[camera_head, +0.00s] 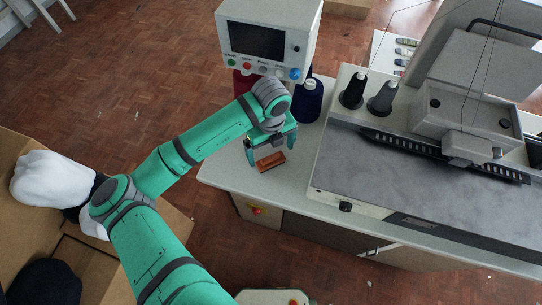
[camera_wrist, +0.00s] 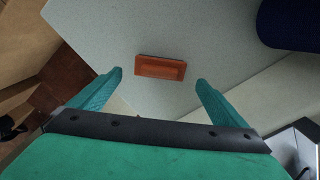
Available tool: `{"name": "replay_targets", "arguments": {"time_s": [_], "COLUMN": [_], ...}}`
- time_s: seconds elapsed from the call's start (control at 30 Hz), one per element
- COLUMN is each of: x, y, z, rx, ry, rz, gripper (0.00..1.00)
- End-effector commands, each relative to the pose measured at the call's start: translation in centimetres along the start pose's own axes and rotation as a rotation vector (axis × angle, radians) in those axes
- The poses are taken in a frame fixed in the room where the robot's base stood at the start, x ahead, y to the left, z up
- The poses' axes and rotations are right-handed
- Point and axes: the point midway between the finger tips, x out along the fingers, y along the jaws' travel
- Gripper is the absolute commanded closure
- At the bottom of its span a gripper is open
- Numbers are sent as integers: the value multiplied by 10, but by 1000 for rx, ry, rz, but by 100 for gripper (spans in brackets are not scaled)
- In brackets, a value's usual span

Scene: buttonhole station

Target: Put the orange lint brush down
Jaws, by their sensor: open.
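The orange lint brush (camera_head: 271,161) lies on the pale table top (camera_head: 232,172) near its left front corner. In the wrist view the brush (camera_wrist: 161,67) shows as a small orange-brown block, lying ahead of and between the two fingertips. My gripper (camera_head: 268,149) is over this corner of the table. In the wrist view my gripper (camera_wrist: 160,78) is open, with a clear gap between each finger and the brush. Nothing is held between the fingers.
A control box with a screen (camera_head: 257,40) stands behind my gripper. A dark blue thread cone (camera_head: 307,101) is close on its right. The sewing machine bed (camera_head: 420,185) fills the table's right side. A cardboard box (camera_head: 35,235) with white and dark items is at left.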

Motion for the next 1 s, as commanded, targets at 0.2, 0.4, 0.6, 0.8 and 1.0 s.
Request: {"name": "replay_targets", "arguments": {"time_s": [0.2,0.4,0.6,0.8,1.0], "x": [-40,-60,-64,-64,-63], "y": [0,0,0,0,0], "z": [0,0,0,0,0], "rx": [1,0,-1,0,0], "ry": [-1,0,0,0,0], "rz": [0,1,0,0,0], "gripper": [4,4,4,4,4]}}
